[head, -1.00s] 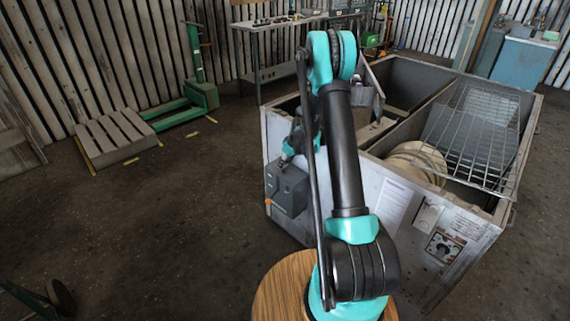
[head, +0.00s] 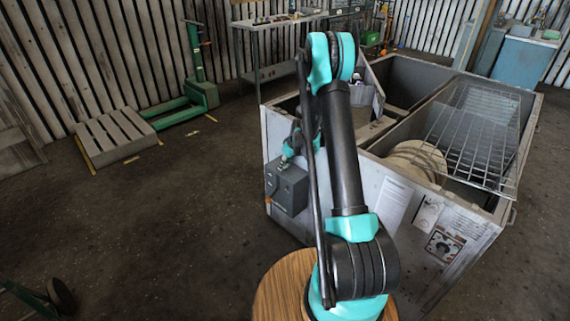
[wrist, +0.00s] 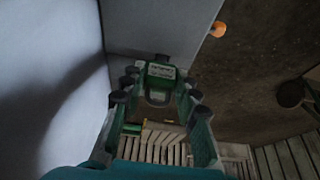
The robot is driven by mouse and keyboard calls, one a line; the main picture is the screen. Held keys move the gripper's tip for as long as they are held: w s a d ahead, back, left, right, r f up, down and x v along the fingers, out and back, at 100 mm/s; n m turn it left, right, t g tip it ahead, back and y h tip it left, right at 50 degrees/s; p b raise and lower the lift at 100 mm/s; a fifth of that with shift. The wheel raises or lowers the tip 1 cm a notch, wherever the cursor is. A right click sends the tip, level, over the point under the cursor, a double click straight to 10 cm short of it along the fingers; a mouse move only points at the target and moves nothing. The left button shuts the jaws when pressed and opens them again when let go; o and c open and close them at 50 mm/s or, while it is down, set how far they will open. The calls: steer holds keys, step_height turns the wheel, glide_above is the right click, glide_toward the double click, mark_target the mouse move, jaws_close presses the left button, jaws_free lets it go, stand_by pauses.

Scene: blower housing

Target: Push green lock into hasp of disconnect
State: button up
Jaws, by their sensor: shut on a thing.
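The green lock (wrist: 160,71) is between the fingertips of my gripper (wrist: 160,86) in the wrist view. The fingers are shut on it, and its pale label faces the camera. A small dark piece shows just beyond the lock, against the grey disconnect box (wrist: 155,25); I cannot tell whether it is the hasp or whether the lock is in it. In the head view the disconnect (head: 287,187) is a grey box on the side of the big metal housing. My wrist is just above it, partly hidden by my arm.
An orange knob (wrist: 218,29) sticks out from the disconnect's side. The grey housing wall (wrist: 45,70) stands close on the left in the wrist view. The open housing (head: 395,255) carries a wire rack (head: 475,140). A pallet (head: 115,137) lies at the left; the floor between is clear.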

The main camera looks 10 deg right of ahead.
steer(key=shift+f, duration=0.65)
steer(key=o, duration=1)
steer(key=v, duration=1.2)
steer(key=shift+r, duration=0.1)
steer(key=s+r+m, duration=0.2)
steer(key=s+r, duration=0.5)
steer(key=s, duration=0.3)
steer(key=s+r+m+h, duration=0.1)
steer(key=s+m, duration=0.4)
steer(key=s, duration=2.2)
steer(key=shift+d+r+h, duration=0.15)
steer(key=shift+d+h, duration=0.3)
steer(key=shift+h, duration=0.45)
